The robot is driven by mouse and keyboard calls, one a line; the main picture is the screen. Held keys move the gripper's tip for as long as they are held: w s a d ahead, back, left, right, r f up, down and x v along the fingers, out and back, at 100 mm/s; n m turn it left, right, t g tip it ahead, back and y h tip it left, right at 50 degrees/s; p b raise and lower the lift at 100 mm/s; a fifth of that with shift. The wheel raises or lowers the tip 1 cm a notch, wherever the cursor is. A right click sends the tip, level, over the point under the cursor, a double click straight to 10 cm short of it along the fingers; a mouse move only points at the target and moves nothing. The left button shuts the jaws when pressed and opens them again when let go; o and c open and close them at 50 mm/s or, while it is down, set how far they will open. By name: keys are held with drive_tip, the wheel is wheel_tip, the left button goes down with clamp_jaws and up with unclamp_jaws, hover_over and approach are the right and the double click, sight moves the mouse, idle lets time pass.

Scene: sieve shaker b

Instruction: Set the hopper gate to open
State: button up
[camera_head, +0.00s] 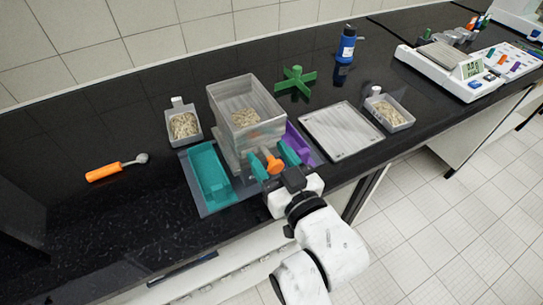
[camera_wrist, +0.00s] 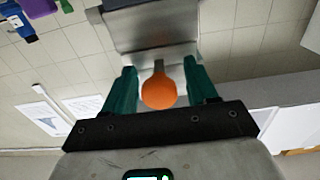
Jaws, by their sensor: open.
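The hopper (camera_head: 246,106) is a clear grey box with pale grains inside, standing on the dark bench. An orange gate knob (camera_head: 273,163) sticks out low on its front side. My gripper (camera_head: 274,157) is at the hopper's front, its two teal fingers open on either side of the knob. In the wrist view the orange knob (camera_wrist: 158,91) lies between the teal fingers (camera_wrist: 158,88), with a gap visible on both sides. A grey metal part (camera_wrist: 157,50) of the hopper is behind the knob. I cannot tell the gate's position.
A teal bin (camera_head: 209,174) and a purple bin (camera_head: 299,143) flank the hopper's base. The left bench is mostly clear.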

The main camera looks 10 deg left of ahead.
sight(278, 168)
clamp_jaws()
idle(0.3)
drive_tip(key=v, duration=0.4)
drive_tip(key=shift+s+d+r+p, duration=0.1)
drive_tip(key=shift+s+d+p, duration=0.1)
drive_tip(key=shift+s+p, duration=0.1)
drive_tip(key=shift+s+d, duration=0.15)
drive_tip(key=shift+s, duration=0.1)
unclamp_jaws()
drive_tip(key=shift+d, duration=0.1)
drive_tip(key=shift+s, duration=0.15)
